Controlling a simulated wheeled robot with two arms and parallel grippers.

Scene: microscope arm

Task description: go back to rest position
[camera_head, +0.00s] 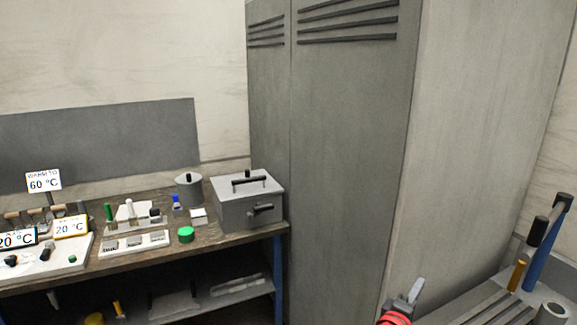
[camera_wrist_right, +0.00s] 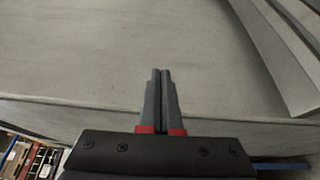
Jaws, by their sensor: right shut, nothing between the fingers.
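My right gripper (camera_head: 413,293) shows at the bottom of the head view, right of centre, in front of the grey locker's side. In the right wrist view its two grey fingers (camera_wrist_right: 160,75) with red bases lie together, shut and empty. A plain grey surface fills most of the view beyond them. My left gripper is not in the head view.
A wooden workbench (camera_head: 248,240) stands at the left with a grey metal box (camera_head: 248,208), a lidded pot (camera_head: 188,190) and small labware. A tall grey locker (camera_head: 345,150) stands in the middle.

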